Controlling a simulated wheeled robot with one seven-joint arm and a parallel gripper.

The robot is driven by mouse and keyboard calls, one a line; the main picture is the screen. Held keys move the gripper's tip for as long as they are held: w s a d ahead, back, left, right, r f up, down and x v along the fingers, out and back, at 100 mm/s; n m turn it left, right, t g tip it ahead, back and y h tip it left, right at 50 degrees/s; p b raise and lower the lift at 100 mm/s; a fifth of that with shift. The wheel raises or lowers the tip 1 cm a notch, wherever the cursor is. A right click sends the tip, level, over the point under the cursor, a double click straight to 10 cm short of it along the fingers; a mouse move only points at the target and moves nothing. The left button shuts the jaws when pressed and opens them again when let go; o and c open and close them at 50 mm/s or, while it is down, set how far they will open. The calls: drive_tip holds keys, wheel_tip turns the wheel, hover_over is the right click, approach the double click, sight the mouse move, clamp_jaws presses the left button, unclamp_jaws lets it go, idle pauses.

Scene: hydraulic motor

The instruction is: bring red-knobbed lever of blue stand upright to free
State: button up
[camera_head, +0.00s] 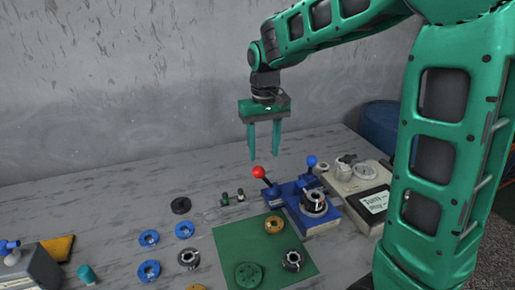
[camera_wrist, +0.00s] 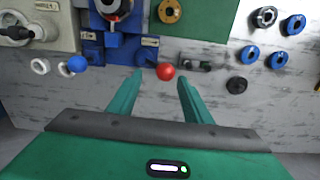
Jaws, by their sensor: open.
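The blue stand (camera_head: 290,190) sits on the grey table right of the green mat, holding a dark and silver round part (camera_head: 313,201). Its lever with the red knob (camera_head: 259,172) tilts up to the left from the stand. A second lever with a blue knob (camera_head: 311,161) stands at the stand's back right. My gripper (camera_head: 265,158) is open and empty, pointing down, with its fingertips near the red knob in the picture. In the wrist view the red knob (camera_wrist: 165,72) shows between the fingertips (camera_wrist: 160,78), with no contact visible. The blue knob (camera_wrist: 78,64) lies left of them.
A green mat (camera_head: 225,240) holds several round parts. Blue rings (camera_head: 149,238) and dark rings lie left of it. A pale box with a label (camera_head: 374,203) stands right of the stand.

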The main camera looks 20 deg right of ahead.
sight(259, 171)
drive_tip(key=shift+w+a+f, duration=0.25)
drive_tip(key=shift+w+a, duration=0.25)
drive_tip(key=shift+a, duration=0.15)
drive_tip(key=shift+f, duration=4.3)
drive_tip(key=c, duration=0.5)
drive_tip(key=shift+o, duration=0.3)
drive_tip(key=shift+d+r, duration=0.15)
drive_tip(key=shift+c, duration=0.3)
